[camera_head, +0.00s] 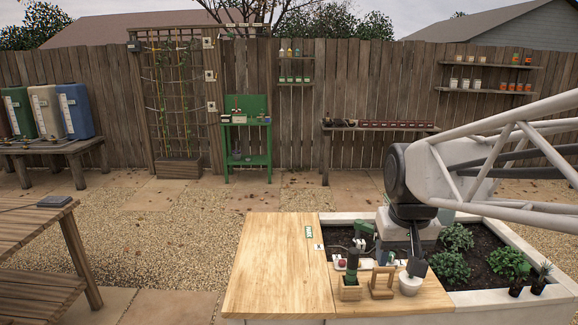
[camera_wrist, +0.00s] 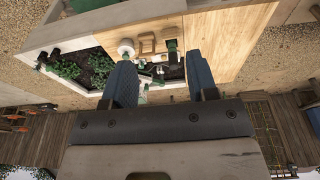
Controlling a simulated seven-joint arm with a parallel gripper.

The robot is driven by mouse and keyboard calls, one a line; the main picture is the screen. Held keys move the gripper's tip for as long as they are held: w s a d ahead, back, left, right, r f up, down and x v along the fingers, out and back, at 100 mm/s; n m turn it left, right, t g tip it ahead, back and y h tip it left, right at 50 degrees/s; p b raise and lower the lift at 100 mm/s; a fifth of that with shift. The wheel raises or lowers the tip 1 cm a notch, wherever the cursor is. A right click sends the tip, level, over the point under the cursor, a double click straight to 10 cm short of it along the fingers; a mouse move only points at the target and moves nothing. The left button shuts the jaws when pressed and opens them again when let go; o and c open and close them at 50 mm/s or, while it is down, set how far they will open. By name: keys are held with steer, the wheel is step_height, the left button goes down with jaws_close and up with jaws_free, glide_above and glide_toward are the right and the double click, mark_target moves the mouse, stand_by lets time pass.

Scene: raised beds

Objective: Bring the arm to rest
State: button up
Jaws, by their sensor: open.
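My arm reaches in from the right in the head view and bends down over the planted bed. My gripper (camera_wrist: 160,62) is open in the wrist view, with two blue-grey fingers set wide apart and nothing seen between their tips. In the head view its pale body hangs behind the small items on the board, and its fingertips are hard to make out there. Beyond the fingers in the wrist view are a white pot (camera_wrist: 126,47), a wooden frame (camera_wrist: 146,43) and a dark-topped holder (camera_wrist: 171,46).
The wooden board (camera_head: 277,265) is bare on its left. A wooden holder (camera_head: 350,291), a wooden frame (camera_head: 382,285) and a white pot (camera_head: 409,286) line its front right. Leafy plants (camera_head: 450,268) grow in the bed.

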steer(key=s+a+f, duration=0.1)
steer(key=s+f, duration=0.2)
steer(key=s, duration=0.4)
steer(key=s+f, duration=0.2)
steer(key=s, duration=0.5)
steer(key=shift+a+f, duration=0.35)
steer(key=shift+f, duration=0.05)
stand_by(1.5)
